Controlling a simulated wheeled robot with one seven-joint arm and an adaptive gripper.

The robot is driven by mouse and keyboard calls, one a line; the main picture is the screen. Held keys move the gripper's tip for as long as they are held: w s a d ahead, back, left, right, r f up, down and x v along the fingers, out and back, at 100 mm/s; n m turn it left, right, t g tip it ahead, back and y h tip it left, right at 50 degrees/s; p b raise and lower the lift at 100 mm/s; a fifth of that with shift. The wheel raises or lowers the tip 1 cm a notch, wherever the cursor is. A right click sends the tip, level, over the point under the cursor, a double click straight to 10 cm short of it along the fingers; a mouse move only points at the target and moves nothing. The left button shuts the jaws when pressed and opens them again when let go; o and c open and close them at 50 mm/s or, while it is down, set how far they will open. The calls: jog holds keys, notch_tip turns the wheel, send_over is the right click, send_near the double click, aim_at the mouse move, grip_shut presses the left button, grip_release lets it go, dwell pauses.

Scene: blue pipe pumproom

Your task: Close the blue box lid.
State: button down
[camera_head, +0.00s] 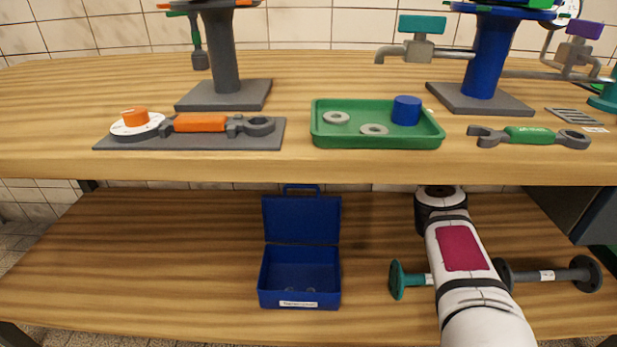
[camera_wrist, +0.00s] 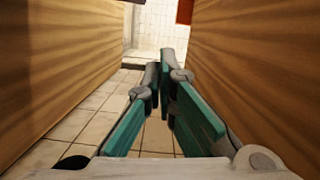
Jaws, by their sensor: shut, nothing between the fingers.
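The blue box (camera_head: 299,300) stands on the lower wooden shelf, left of my arm in the head view. Its lid (camera_head: 302,222) is open and stands up at the back, with a handle on its top edge. A few small ring-like pieces lie inside the box. My gripper (camera_wrist: 164,72) shows in the wrist view with its teal fingers closed together at the tips and nothing between them. In the head view the upper tabletop hides my gripper. The box is not visible in the wrist view.
The upper tabletop (camera_head: 330,169) overhangs the lower shelf (camera_head: 150,260). A dark pipe with flanges (camera_head: 550,275) lies behind my arm. A green tray (camera_head: 375,143), wrenches and valve stands are on the upper table. The shelf left of the box is clear.

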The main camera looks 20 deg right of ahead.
jog(key=s+a+b, duration=0.2)
jog(key=s+a, duration=0.1)
jog(key=a, duration=0.8)
jog(key=shift+f+b, duration=0.35)
jog(key=shift+b, duration=0.05)
dwell(0.4)
